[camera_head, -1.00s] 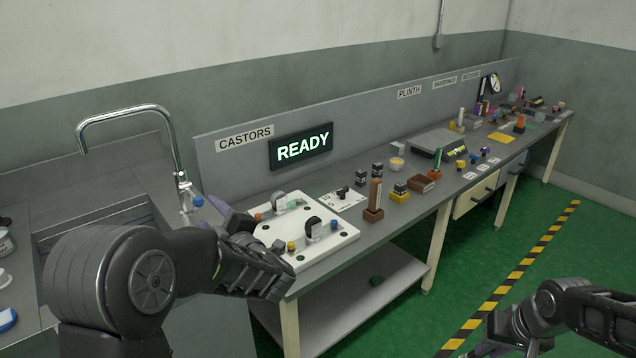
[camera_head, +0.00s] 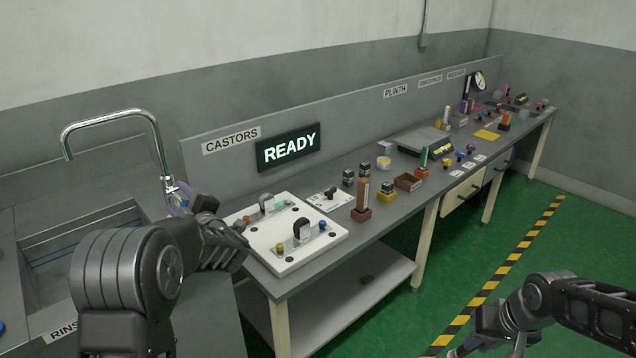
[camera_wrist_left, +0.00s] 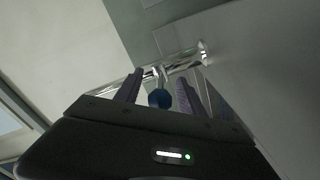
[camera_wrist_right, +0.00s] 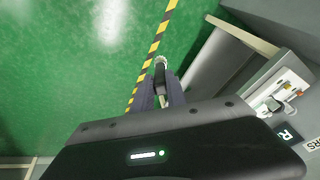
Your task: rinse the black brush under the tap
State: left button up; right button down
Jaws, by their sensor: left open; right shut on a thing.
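The chrome tap (camera_head: 150,118) stands at the back of the sink (camera_head: 75,250), its spout arching left. My left gripper (camera_head: 178,200) is open beside the tap's base. In the left wrist view the tap's blue knob (camera_wrist_left: 160,98) lies between my left fingers (camera_wrist_left: 160,92), with a gap on each side. My right gripper (camera_wrist_right: 160,95) is shut on a slim black thing with a pale round tip, which looks like the black brush (camera_wrist_right: 160,75). In the head view this gripper (camera_head: 462,349) is low at the right, over the floor, and the brush is hard to make out.
A white board (camera_head: 285,262) with castors lies on the bench right of the sink. A lit READY sign (camera_head: 288,148) stands behind it. Several small blocks and trays line the bench to the right. The green floor (camera_head: 420,300) in front is clear.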

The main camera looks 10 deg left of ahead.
pick_arm(q)
jog(key=shift+w+a, duration=0.35)
jog(key=shift+a, duration=0.15)
grip_shut()
dwell(1.2)
